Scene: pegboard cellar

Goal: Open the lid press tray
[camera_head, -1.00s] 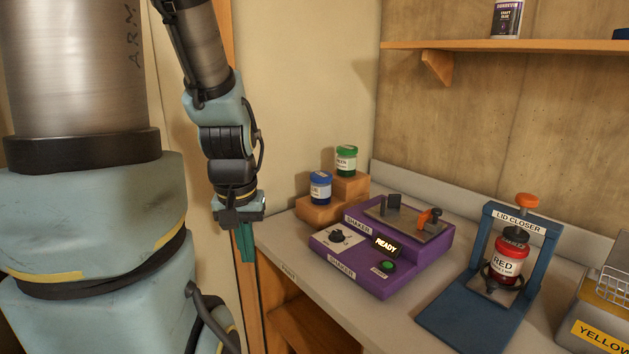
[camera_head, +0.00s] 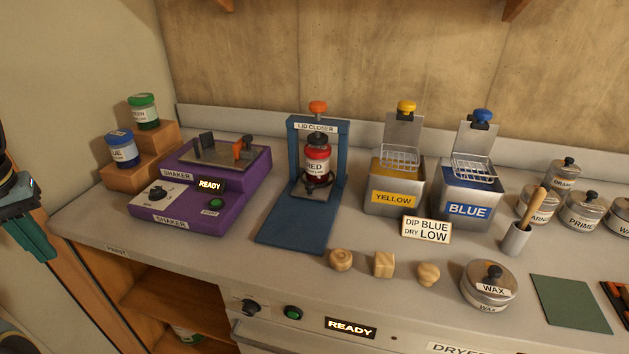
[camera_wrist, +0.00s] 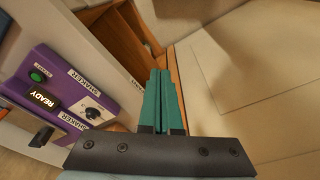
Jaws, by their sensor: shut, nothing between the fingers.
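The blue lid closer press (camera_head: 345,165) stands on the counter in the head view, with an orange knob (camera_head: 318,107) on top. A jar labelled RED (camera_head: 317,163) with a red lid sits in the press frame above its small metal tray (camera_head: 312,194). Whether this tray is pushed in or drawn out I cannot tell. My gripper (camera_head: 45,256) is at the far left edge of the head view, well away from the press. In the wrist view its teal fingers (camera_wrist: 162,75) are together and empty. The press is not in the wrist view.
A purple shaker (camera_head: 232,208) stands left of the press; it also shows in the wrist view (camera_wrist: 100,85). Blue (camera_head: 122,148) and green (camera_head: 144,112) jars stand on wooden steps. Yellow (camera_head: 412,205) and blue (camera_head: 467,205) dip tanks stand right. Wooden pieces (camera_head: 383,264) lie in front.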

